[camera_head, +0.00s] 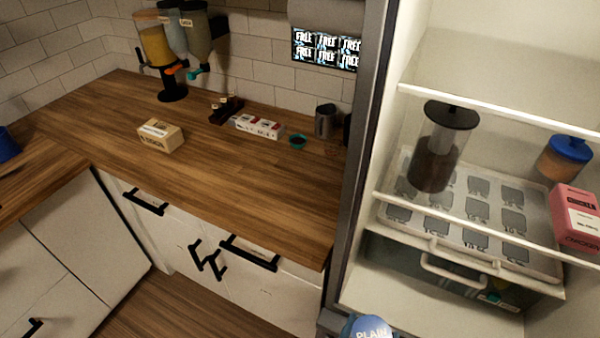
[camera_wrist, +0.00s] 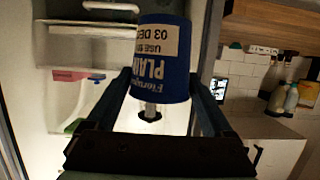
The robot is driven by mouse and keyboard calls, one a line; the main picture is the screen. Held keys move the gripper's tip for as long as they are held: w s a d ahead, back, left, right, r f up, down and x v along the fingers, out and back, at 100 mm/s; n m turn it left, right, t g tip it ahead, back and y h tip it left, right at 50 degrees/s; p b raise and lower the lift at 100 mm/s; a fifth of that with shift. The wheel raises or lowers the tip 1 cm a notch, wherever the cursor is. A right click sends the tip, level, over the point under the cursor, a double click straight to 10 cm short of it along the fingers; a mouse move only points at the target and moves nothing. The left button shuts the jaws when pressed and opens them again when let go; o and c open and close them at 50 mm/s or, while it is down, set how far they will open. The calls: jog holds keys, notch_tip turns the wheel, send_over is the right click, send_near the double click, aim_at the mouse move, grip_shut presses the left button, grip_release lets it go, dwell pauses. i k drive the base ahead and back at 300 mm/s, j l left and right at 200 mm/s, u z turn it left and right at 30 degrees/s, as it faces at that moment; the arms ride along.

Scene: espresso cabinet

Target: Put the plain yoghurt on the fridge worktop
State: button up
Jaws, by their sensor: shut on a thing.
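The plain yoghurt is a blue tub marked PLAIN (camera_wrist: 163,60), with a cream use-by label. In the wrist view it is between the two fingers of my gripper (camera_wrist: 160,82), which is shut on it. In the head view only the top of the yoghurt (camera_head: 370,328) shows at the bottom edge, in front of the open fridge; most of my gripper is out of frame there. The wooden worktop (camera_head: 215,165) lies left of the fridge, with a wide bare area along its front.
On the worktop stand a small box (camera_head: 160,135), a red and white carton (camera_head: 258,127), a teal cup (camera_head: 297,142), a dark canister (camera_head: 325,121) and dispensers (camera_head: 172,50). The fridge side wall (camera_head: 362,110) rises at the worktop's right end. The fridge holds a dark-lidded jar (camera_head: 436,150) and a pink carton (camera_head: 577,222).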

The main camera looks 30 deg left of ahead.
aim_at(236, 145)
jog(key=i+j, duration=0.15)
jog(key=j, duration=0.25)
jog(key=i+j, duration=0.1)
jog(key=j, duration=0.3)
jog(key=i+j, duration=0.15)
jog(key=j, duration=0.25)
jog(key=i+j, duration=0.15)
jog(key=j, duration=0.25)
jog(key=i+j, duration=0.1)
jog(key=j, duration=0.25)
jog(key=i+j, duration=0.15)
jog(key=j, duration=0.25)
jog(key=i+j, duration=0.1)
jog(key=j, duration=0.3)
jog(key=i+j, duration=0.15)
jog(key=j, duration=0.25)
